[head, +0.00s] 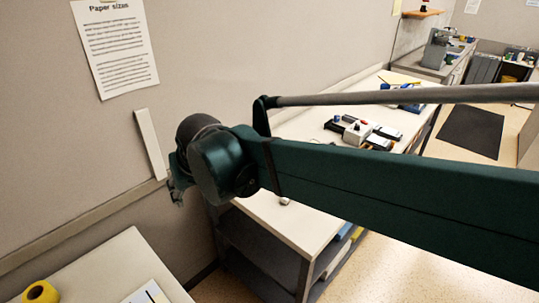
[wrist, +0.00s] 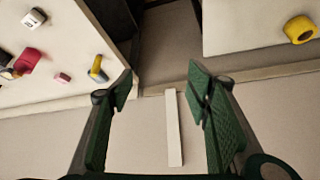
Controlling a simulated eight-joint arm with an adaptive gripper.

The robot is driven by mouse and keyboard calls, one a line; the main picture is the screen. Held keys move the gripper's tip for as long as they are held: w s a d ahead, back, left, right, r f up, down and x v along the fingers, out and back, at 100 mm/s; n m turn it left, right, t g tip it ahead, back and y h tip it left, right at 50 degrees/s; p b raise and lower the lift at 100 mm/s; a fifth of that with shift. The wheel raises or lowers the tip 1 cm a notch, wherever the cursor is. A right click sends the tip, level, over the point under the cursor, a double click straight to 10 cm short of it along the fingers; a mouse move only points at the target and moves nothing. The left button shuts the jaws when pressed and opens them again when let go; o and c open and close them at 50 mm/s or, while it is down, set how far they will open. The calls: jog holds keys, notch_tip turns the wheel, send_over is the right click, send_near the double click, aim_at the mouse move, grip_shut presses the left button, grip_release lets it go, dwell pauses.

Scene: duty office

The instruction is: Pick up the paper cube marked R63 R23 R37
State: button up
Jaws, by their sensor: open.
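No marking R63 R23 R37 can be read in either view, so I cannot tell which thing is the paper cube. In the wrist view a small whitish block (wrist: 34,18) with a dark patch lies on a pale tabletop at the upper left; its marks are too small to read. A small pinkish block (wrist: 62,77) lies on the same top, near its edge. My gripper (wrist: 160,88) is open and empty, its two green-padded fingers wide apart, facing the wall. In the head view it (head: 175,194) is mostly hidden behind my arm's end joint.
A red item (wrist: 24,62) and a yellow-and-blue item (wrist: 97,70) share that tabletop. A yellow roll (head: 41,292) sits on a separate table at lower left. A white strip (head: 150,144) is on the wall near my gripper. A gap separates the tables.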

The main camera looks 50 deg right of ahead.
jog(key=w+d+f+m+g+h+p, duration=0.1)
jog(key=w+d+m, duration=0.2)
jog(key=w+d, duration=0.65)
jog(key=w+d+f+m+g+h+p, duration=0.1)
jog(key=w+d+m+p, duration=0.15)
jog(key=w+d, duration=0.7)
jog(key=d+f+m+g, duration=0.1)
jog(key=d+f, duration=0.4)
jog(key=d, duration=0.5)
jog(key=d+f+m+g+p, duration=0.1)
jog(key=d+f+m, duration=0.3)
jog(key=d, duration=0.7)
jog(key=w+d+f+m+g+h, duration=0.1)
jog(key=d+f+m, duration=0.1)
jog(key=d+f, duration=0.4)
jog(key=shift+d, duration=2.2)
jog(key=shift+m, duration=0.25)
jog(key=shift+x, duration=1.3)
jog(key=shift+f, duration=0.1)
